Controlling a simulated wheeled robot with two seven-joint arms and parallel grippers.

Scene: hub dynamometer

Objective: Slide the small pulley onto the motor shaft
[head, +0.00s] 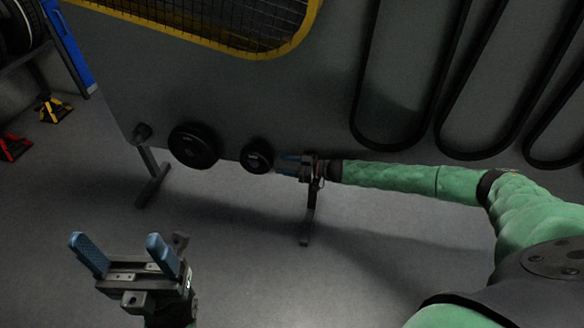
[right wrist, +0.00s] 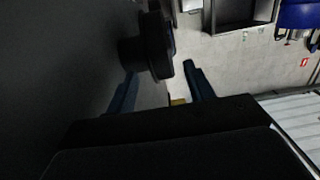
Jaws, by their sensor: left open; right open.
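The small pulley, a black disc (head: 257,156), is at the lower edge of a dark upright panel. My right gripper (head: 286,165) is open just to its right, with its blue fingers pointing at it. In the right wrist view, a black round pulley (right wrist: 157,45) is just beyond the open fingertips (right wrist: 160,72), nearer the left finger; I cannot tell whether they touch. My left gripper (head: 120,250) is open and empty, low at the left, away from the panel. I cannot pick out the motor shaft with certainty.
Black belt loops (head: 395,140) hang on the panel (head: 330,60). A yellow-framed mesh (head: 235,30) is above. Panel feet (head: 153,185) stand on open floor.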

